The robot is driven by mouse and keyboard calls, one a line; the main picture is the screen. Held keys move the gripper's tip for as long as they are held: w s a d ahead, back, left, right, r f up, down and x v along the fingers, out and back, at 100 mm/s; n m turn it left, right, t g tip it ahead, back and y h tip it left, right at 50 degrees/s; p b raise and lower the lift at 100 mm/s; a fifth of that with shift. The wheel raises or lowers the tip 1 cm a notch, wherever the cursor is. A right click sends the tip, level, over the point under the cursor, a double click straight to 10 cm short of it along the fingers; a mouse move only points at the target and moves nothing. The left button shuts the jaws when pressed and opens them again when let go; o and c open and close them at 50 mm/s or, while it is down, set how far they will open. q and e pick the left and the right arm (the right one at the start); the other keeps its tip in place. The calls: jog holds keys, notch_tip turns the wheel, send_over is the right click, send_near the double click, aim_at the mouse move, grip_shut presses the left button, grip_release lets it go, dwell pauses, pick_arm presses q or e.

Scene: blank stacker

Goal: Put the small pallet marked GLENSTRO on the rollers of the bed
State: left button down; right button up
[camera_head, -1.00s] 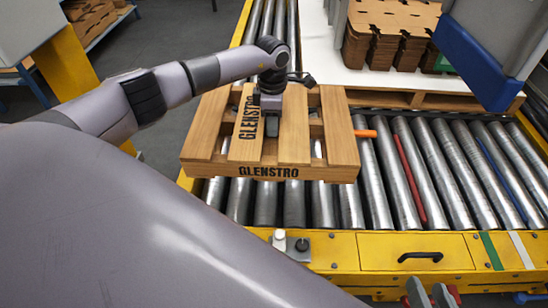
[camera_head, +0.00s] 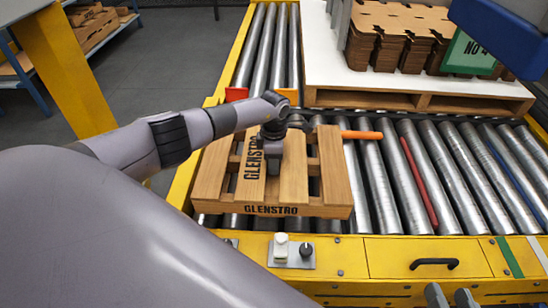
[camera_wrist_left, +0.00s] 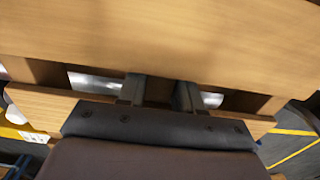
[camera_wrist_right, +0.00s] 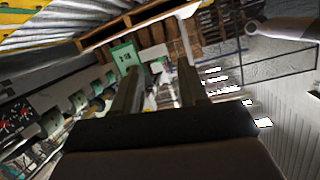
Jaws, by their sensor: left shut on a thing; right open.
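The small wooden pallet (camera_head: 332,175), marked GLENSTRO on its front edge and on a top slat, is level over the left part of the roller bed (camera_head: 380,190). My left gripper (camera_head: 272,150) comes down from above and is shut on one of its middle slats. In the left wrist view the pallet's wood (camera_wrist_left: 160,40) fills the top, with the fingers (camera_wrist_left: 160,92) among its boards. The pallet is very low over the rollers; I cannot tell whether it touches them. My right gripper (camera_wrist_right: 157,80) is open and empty, away from the pallet; the head view does not show it.
An orange bar (camera_head: 360,135) lies close right of the pallet. A larger pallet (camera_head: 480,103) with stacked cardboard is at the back right. The yellow front rail (camera_head: 345,258) carries knobs and a handle.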

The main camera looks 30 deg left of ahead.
pick_arm(q)
notch_tip(320, 180, down, 3)
jog(key=shift+w+f+b, duration=0.1)
jog(key=shift+b, duration=0.85)
jog(key=shift+f, duration=0.35)
pick_arm(e)
jog(key=shift+s+d+r+n+t, duration=0.1)
jog(key=shift+s+d+n+t, duration=0.15)
jog(key=shift+d+n+t, duration=0.3)
jog(key=shift+d, duration=0.1)
pick_arm(q)
jog(key=c, duration=0.8)
grip_release()
jog(key=shift+f, duration=0.2)
jog(key=shift+o, duration=0.2)
